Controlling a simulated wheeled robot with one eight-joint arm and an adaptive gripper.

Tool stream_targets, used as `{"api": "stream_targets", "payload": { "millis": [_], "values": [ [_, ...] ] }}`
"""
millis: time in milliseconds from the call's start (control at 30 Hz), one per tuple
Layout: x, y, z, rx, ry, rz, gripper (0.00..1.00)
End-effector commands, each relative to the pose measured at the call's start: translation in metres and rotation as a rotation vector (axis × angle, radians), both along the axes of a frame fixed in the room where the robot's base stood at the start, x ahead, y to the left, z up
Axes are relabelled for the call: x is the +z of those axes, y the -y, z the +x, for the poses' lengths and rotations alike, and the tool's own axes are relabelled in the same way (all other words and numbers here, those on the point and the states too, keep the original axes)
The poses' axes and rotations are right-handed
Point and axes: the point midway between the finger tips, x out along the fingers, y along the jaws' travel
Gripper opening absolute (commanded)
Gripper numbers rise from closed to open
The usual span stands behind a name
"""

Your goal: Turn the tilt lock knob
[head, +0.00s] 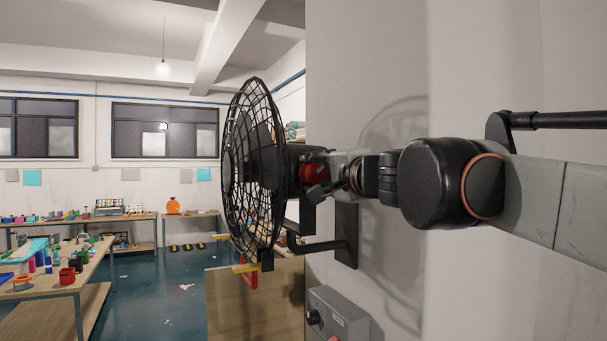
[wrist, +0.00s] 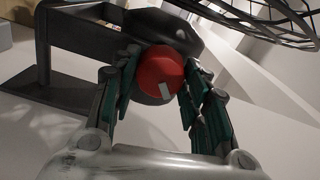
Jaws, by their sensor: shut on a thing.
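The tilt lock knob (wrist: 162,72) is a round red knob with a white mark near its lower edge, on the dark fan bracket (wrist: 88,30). In the head view the red knob (head: 313,172) shows behind the black wall fan (head: 256,165), partly covered by my gripper. My gripper (wrist: 160,78) is shut on the knob, with one green-padded finger on each side of it. My gripper also shows in the head view (head: 318,186), reaching in from the right.
The fan's bracket is fixed to a wall plate (head: 345,236) close to my arm. The wire cage (wrist: 265,22) is near the knob. A grey control box (head: 338,314) is below. Workbenches (head: 50,270) with small items stand at left.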

Motion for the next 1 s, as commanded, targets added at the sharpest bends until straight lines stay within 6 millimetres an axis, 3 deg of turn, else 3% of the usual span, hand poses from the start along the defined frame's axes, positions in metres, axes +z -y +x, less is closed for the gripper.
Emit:
{"api": "stream_targets", "payload": {
  "millis": [167,200,267,667,867,1000],
  "values": [
    [-0.002,0.000,0.000,0.001,-0.001,-0.001,0.18],
    [-0.002,0.000,0.000,0.001,-0.001,-0.001,0.48],
    [-0.002,0.000,0.000,0.001,-0.001,-0.001,0.62],
    [-0.001,0.001,-0.002,0.000,0.000,0.001,0.62],
    [-0.001,0.009,-0.023,0.000,0.000,0.001,0.62],
    [-0.001,0.020,-0.047,-0.002,-0.001,0.001,0.62]
  ]
}}
